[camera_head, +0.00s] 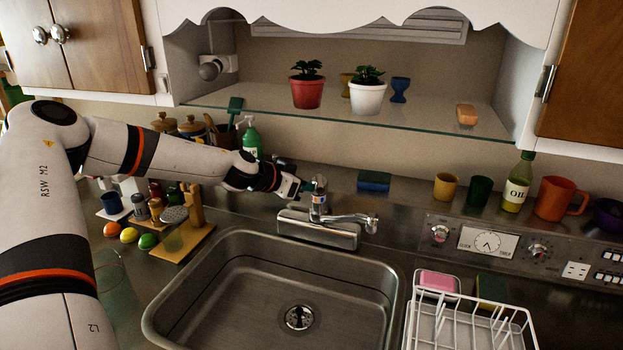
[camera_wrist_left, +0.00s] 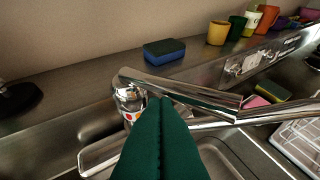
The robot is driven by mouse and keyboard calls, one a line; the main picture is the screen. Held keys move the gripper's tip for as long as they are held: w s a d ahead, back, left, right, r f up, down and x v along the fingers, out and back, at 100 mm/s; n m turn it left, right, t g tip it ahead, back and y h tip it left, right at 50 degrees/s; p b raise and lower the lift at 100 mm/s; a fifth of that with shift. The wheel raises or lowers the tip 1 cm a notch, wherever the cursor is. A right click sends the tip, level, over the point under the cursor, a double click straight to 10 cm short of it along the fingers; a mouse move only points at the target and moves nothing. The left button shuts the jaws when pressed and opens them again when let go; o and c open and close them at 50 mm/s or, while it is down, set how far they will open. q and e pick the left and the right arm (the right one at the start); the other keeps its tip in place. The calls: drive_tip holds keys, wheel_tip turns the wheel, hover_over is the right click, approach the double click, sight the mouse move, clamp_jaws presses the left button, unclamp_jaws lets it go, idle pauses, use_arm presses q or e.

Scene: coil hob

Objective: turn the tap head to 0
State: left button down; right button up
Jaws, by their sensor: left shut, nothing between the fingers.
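The chrome tap (camera_head: 319,205) stands on a metal base (camera_head: 318,231) behind the sink, and its spout (camera_head: 350,218) points right. Its head is at the top of the upright body, partly hidden by my gripper. My left gripper (camera_head: 305,187) is at the left side of the tap head. In the left wrist view, its dark green fingers (camera_wrist_left: 161,130) are closed together with nothing between them. Their tips are close to the tap's long lever (camera_wrist_left: 185,90) and round body (camera_wrist_left: 130,97). I cannot tell whether they touch. My right gripper is not in view.
The sink (camera_head: 275,290) lies in front of the tap. A blue sponge (camera_head: 374,181) is behind it, and a green bottle (camera_head: 252,138) is behind my arm. A white dish rack (camera_head: 470,325) is at front right. A glass shelf (camera_head: 360,119) hangs above.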

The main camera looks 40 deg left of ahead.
use_arm(q)
drive_tip(key=shift+w+d, duration=0.15)
drive_tip(key=shift+d, duration=0.5)
drive_tip(key=shift+w+d+b, duration=0.1)
drive_tip(key=shift+d+b, duration=0.05)
drive_tip(key=shift+b, duration=0.15)
drive_tip(key=shift+w+d, duration=0.3)
drive_tip(key=shift+d, duration=0.3)
drive_tip(key=shift+d+b, duration=0.1)
drive_tip(key=shift+b, duration=0.25)
wheel_tip(320, 180, up, 8)
drive_tip(key=p, duration=0.8)
hover_over(318, 186)
drive_tip(key=shift+s+a, duration=0.35)
drive_tip(key=shift+a, duration=0.1)
drive_tip(key=shift+s+f+b, duration=0.1)
drive_tip(key=shift+b, duration=0.2)
